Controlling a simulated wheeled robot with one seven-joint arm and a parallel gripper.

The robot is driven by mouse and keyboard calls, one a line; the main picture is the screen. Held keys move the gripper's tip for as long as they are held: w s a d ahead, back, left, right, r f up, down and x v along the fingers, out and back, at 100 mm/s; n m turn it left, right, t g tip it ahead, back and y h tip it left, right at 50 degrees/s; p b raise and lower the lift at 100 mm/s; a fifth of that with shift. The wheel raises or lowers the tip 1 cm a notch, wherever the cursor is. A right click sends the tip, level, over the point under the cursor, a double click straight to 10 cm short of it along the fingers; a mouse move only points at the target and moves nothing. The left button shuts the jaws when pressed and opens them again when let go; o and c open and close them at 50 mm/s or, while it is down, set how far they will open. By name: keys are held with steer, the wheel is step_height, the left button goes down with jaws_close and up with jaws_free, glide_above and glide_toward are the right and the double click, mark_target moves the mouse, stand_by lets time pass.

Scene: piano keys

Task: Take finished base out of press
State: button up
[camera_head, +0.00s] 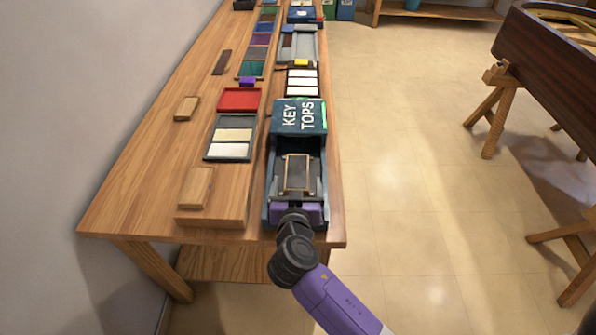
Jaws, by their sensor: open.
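A blue-grey press (269,190) with a cover marked KEY TOPS (298,117) stands at the near right end of the wooden bench. A narrow wooden-edged piece (297,172), which looks like the base, lies lengthwise in its open front bay; its middle looks dark. My gripper (297,186) reaches into the bay from the near side, its purple body over the press's near end. It is open. The fingertips are dark and hard to tell from the bay, so I cannot tell whether they touch the piece.
Left of the press are a tray with pale strips (231,137), a red tray (239,99) and a wooden block (196,187) on a raised board (222,205). More trays line the bench (150,175) farther back. Open floor (420,220) lies right, before a dark piano case (550,55) on trestles.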

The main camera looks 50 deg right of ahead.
mark_target(297, 174)
steer(key=p+x, duration=0.1)
steer(key=x, duration=0.4)
steer(key=shift+w+d+f+p, duration=0.15)
steer(key=shift+w+f+p, duration=0.05)
steer(key=shift+f+p, duration=0.15)
steer(key=shift+c, duration=0.5)
steer(key=shift+r, duration=0.1)
steer(key=c, duration=1.4)
